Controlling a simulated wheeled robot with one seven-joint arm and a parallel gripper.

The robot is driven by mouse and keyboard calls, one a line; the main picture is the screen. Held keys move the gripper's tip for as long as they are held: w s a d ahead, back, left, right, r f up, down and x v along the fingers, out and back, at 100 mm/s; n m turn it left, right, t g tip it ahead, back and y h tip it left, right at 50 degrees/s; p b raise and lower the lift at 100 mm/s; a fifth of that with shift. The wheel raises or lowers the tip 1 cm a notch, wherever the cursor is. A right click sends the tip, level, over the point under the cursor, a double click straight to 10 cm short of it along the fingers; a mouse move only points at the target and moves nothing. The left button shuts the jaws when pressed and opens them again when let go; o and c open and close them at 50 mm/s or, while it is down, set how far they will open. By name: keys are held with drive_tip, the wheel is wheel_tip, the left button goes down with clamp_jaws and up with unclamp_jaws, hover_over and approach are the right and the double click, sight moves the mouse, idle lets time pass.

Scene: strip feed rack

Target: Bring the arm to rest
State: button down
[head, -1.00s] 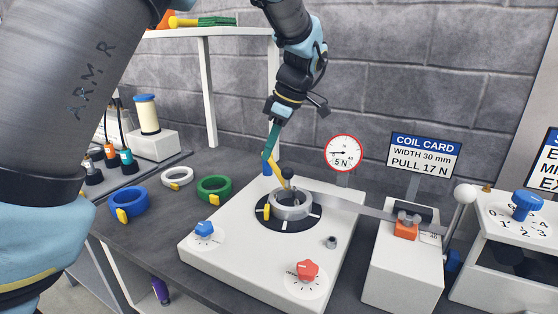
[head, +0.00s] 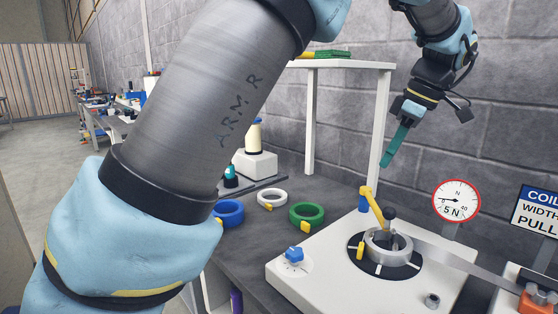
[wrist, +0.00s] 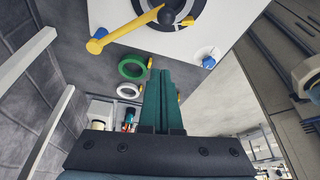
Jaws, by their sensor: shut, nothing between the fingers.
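My arm crosses the head view from lower left to upper right. My gripper (head: 389,161) has teal fingers held together, pointing down with nothing between them. It hangs in the air above and behind the white feed unit, apart from the yellow lever (head: 371,203). The fingers also show shut in the wrist view (wrist: 166,78). A grey metal coil (head: 388,248) sits on the black round plate of the white feed unit (head: 325,275), with a strip running from it to the right. The lever's tip is close to the coil.
Blue (head: 229,213), white (head: 271,199) and green (head: 306,215) rings lie on the dark bench left of the unit. A white shelf (head: 312,120) stands behind. A round gauge (head: 456,200) and the coil card (head: 537,209) stand at right. Open floor shows at far left.

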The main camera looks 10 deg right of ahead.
drive_tip(key=w+a+f+m+g+h, duration=0.1)
drive_tip(key=w+a+f, duration=0.2)
drive_tip(key=a, duration=0.5)
drive_tip(key=w+a+f+m, duration=0.2)
drive_tip(key=w+a+f, duration=0.15)
drive_tip(key=a, duration=0.35)
drive_tip(key=w+a+f+m+g+h, duration=0.15)
drive_tip(key=w+a, duration=0.25)
drive_tip(key=a, duration=0.4)
drive_tip(key=s+a+f+m, duration=0.2)
drive_tip(key=s+a+f, duration=0.2)
drive_tip(key=a, duration=0.6)
drive_tip(key=s+a+f+m+t, duration=0.1)
drive_tip(key=s+a+f, duration=0.3)
drive_tip(key=a, duration=0.6)
drive_tip(key=shift+a+f+m, duration=0.15)
drive_tip(key=shift+a+m, duration=0.15)
drive_tip(key=shift+m, duration=0.55)
